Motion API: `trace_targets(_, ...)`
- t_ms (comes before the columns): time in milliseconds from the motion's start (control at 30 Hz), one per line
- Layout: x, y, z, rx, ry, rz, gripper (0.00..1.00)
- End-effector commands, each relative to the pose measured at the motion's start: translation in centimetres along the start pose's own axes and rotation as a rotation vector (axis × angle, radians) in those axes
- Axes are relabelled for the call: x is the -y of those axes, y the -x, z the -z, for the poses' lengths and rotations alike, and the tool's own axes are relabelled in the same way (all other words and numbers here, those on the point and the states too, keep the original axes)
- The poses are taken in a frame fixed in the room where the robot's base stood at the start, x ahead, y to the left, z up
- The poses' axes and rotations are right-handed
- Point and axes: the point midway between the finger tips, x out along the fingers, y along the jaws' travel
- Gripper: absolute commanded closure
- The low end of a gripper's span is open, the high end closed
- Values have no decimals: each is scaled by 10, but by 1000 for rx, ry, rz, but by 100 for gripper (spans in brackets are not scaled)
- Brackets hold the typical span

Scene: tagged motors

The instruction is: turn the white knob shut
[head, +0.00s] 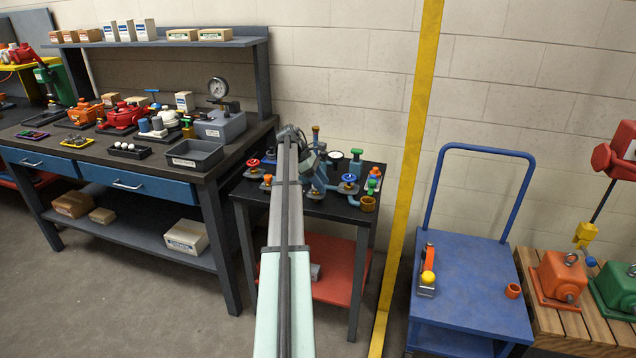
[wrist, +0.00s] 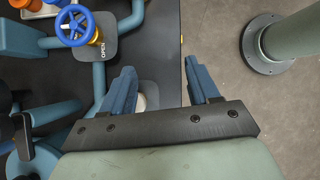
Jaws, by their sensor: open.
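A pale, rounded thing (wrist: 141,102), which may be the white knob, shows in the wrist view. It lies on a grey plate just beside my left finger, which hides part of it. My gripper (wrist: 159,66) is open, its two blue fingers spread over the table's edge with nothing held between them. I cannot tell the height between the fingers and the pale thing. In the head view I cannot make out a white knob; my arm crosses in front of the small dark table (head: 335,214) and covers part of its fittings.
A blue handwheel (wrist: 75,25) with a tag reading OPEN stands up-left of my fingers, among blue pipes (wrist: 99,85). In the head view a red knob (head: 254,163) and an orange cup (head: 368,204) are on the table.

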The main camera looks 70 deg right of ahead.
Motion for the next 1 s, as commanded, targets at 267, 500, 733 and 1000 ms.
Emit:
trace_targets(267,-15,7,-31,-442,-65,2,40)
trace_targets(500,-25,38,-64,-794,-120,-25,40)
trace_targets(733,-28,61,-85,-977,-146,-45,40)
trace_targets(1000,-30,56,-75,-1009,-148,-47,40)
